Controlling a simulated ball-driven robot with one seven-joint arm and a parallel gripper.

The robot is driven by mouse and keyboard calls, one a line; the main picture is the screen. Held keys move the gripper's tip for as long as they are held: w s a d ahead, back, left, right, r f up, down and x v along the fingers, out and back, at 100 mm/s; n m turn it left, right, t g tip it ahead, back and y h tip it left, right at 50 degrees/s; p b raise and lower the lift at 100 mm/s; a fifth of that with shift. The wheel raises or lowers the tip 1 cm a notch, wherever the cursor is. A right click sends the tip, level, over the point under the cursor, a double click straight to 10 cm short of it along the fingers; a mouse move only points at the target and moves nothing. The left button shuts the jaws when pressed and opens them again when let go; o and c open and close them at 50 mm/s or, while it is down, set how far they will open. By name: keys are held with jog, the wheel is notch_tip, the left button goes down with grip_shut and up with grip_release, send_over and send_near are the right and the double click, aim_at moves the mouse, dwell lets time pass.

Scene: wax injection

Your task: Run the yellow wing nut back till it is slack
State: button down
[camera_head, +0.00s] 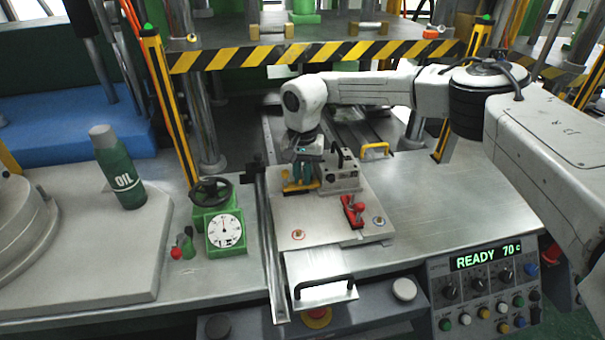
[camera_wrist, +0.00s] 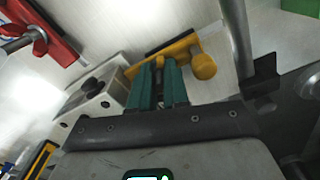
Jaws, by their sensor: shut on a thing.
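A yellow clamp (camera_head: 300,187) sits on the metal plate, under my gripper. In the wrist view its yellow bar (camera_wrist: 191,46) runs behind the fingertips and ends in a round yellow knob (camera_wrist: 204,66) to their right. My gripper (camera_head: 295,175) points down, its teal fingers (camera_wrist: 158,75) close together with a narrow gap. It is shut on the yellow wing nut, which the fingers hide almost wholly. I cannot see the nut's thread or how tight it is.
A red clamp (camera_head: 353,212) sits in front, on the mould plate (camera_head: 310,231). A dial gauge (camera_head: 225,231) and an oil bottle (camera_head: 119,170) stand left. A striped beam (camera_head: 315,53) crosses behind.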

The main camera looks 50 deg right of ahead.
jog(key=c, duration=1.4)
grip_release()
jog(key=shift+s+f, duration=0.1)
jog(key=shift+o, duration=0.2)
notch_tip(320, 180, up, 11)
jog(key=shift+b, duration=0.4)
